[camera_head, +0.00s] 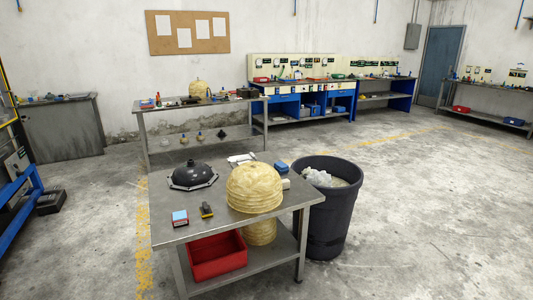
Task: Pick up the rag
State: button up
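A small white, cloth-like item (241,159) lies at the back edge of the near metal table (168,228), behind the domes. It may be the rag, but it is too small to be sure. The large yellowish dome (254,187) stands in front of it and to the right. My gripper is not in view.
Floor at right is clear.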

aim_at(281, 167)
jog(key=i, duration=2.05)
jog(key=i+u, duration=0.2)
jog(key=i, duration=0.25)
jog(key=i+l+u, duration=0.2)
jog(key=i, duration=0.25)
jog(key=i+l+u, duration=0.15)
jog(key=i, duration=0.3)
jog(key=i+l+u, duration=0.2)
jog(key=i, duration=0.25)
jog(key=l, duration=0.1)
